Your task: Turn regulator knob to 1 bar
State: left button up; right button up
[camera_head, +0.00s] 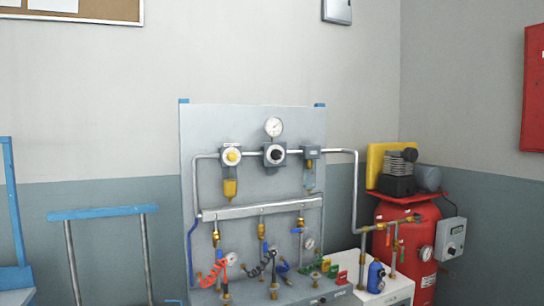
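A grey upright panel (250,120) carries a pipe run with two knobs on its upper part. A yellow knob (232,156) sits on the left unit, above a yellow bowl. A black knob (275,155) with a pale centre sits on the middle unit, directly below a round white gauge (274,127). The gauge's needle and numbers are too small to read. Which knob is the regulator's is not labelled legibly. Neither of my grippers shows in this view.
A red compressor tank (408,250) stands at right, with a grey control box (452,238) beside it. Hoses, valves and small fittings crowd the bench below the panel. A blue-topped rail (103,212) stands at left. The space before the upper panel looks clear.

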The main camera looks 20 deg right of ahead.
aim_at(277, 154)
jog(key=i+z, duration=0.2)
jog(key=z, duration=0.25)
jog(key=i+z, duration=0.2)
jog(key=z, duration=0.25)
